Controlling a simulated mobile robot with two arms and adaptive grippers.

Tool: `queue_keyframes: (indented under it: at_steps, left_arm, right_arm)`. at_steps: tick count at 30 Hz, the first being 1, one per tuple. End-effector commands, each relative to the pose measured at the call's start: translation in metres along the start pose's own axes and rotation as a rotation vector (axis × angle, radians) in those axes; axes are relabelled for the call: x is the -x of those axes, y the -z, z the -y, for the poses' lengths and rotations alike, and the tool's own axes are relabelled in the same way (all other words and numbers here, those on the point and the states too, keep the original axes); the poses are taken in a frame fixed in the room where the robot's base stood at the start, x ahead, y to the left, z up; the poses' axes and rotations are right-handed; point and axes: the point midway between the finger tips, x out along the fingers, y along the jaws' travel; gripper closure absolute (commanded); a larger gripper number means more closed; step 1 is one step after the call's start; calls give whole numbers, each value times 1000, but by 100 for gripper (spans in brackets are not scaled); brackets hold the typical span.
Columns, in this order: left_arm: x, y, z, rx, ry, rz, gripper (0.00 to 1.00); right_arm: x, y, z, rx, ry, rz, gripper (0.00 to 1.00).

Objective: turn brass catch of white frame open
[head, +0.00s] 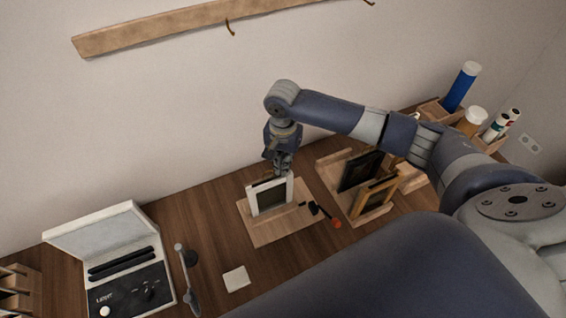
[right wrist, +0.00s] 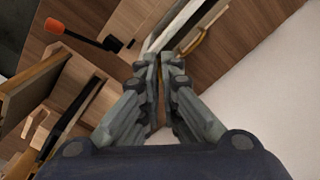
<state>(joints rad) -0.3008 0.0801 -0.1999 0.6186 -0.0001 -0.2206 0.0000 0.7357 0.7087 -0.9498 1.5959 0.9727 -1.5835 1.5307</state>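The white frame (head: 269,197) stands upright on a light wooden board (head: 262,232) on the table. My right gripper (head: 283,172) points down at the frame's top edge, just behind it in the head view. In the right wrist view, my right gripper's fingers (right wrist: 159,62) are close together with a narrow gap, and the frame's pale edge (right wrist: 172,24) lies just beyond their tips. A curved brass-coloured piece (right wrist: 194,46) shows beside that edge; I cannot tell whether it is the catch. Whether anything is between the fingertips is unclear. My left gripper is out of view.
Dark and wooden frames (head: 376,194) stand on another board to the right. An open white case (head: 108,240), a dark tool (head: 187,275) and a pale square (head: 236,279) are left. The wall is behind.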

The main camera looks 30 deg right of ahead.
Motion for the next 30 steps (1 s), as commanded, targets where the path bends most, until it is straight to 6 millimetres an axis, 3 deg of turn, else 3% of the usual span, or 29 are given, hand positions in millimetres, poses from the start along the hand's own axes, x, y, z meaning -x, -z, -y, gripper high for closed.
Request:
queue_keyframes:
  at_steps: [18,30]
  left_arm:
    - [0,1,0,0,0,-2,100]
    - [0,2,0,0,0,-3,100]
  right_arm:
    - [0,-1,1,-559,2,4,100]
    - [0,-1,1,-761,2,3,100]
